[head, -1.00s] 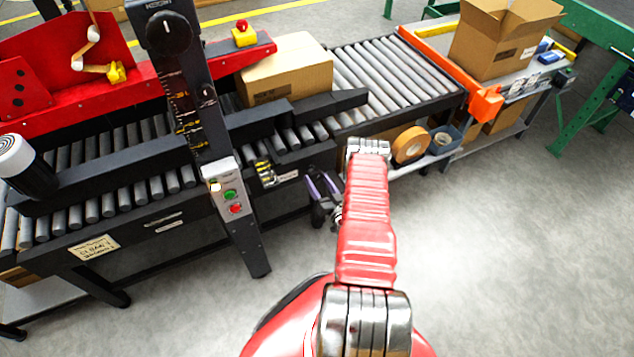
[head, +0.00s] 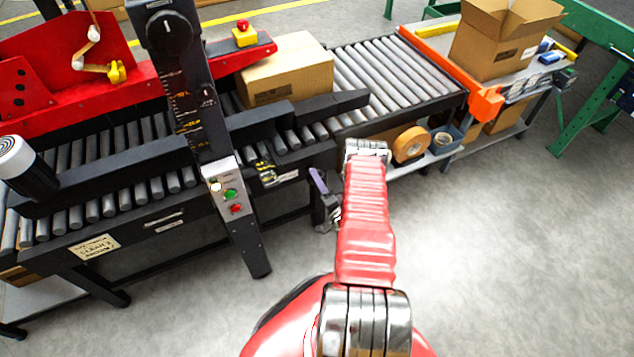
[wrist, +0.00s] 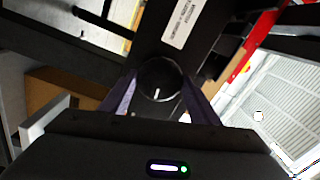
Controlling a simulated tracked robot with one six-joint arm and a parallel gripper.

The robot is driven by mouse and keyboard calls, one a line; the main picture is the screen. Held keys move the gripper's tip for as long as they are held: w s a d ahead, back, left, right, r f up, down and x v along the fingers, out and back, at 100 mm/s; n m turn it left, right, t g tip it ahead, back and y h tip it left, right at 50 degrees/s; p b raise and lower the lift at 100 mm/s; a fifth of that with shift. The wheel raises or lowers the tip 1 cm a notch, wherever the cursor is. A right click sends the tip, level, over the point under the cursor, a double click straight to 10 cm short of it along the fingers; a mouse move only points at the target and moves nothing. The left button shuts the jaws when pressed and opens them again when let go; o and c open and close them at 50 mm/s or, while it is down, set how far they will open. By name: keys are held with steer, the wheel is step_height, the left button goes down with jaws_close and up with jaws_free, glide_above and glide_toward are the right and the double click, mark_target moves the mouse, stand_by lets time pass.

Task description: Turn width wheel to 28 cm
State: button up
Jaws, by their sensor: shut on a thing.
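The width wheel (wrist: 160,78), a round black knob with a short white mark, sits between the two purple fingers of my gripper (wrist: 158,98) in the wrist view. The fingers are shut on its sides. The white mark points down and slightly left in that picture. In the head view my gripper (head: 322,190) is at the front side of the conveyor, below the black guide rail, with one purple finger clearly showing. I cannot make out the wheel there. A small yellow-and-black marked scale (head: 266,168) is left of my gripper, too small to read.
A black post (head: 195,100) with a large dial and green and red buttons (head: 231,194) stands left of my gripper. A brown carton (head: 287,75) lies on the rollers. Tape rolls (head: 410,145) are on the shelf at right. The front floor is clear.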

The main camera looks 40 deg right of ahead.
steer(key=shift+f+m, duration=0.1)
steer(key=shift+m, duration=0.5)
steer(key=o, duration=1.1)
steer(key=shift+c, duration=0.2)
steer(key=shift+s, duration=0.1)
steer(key=v, duration=1.3)
steer(key=shift+s+a, duration=0.15)
steer(key=shift+s, duration=0.1)
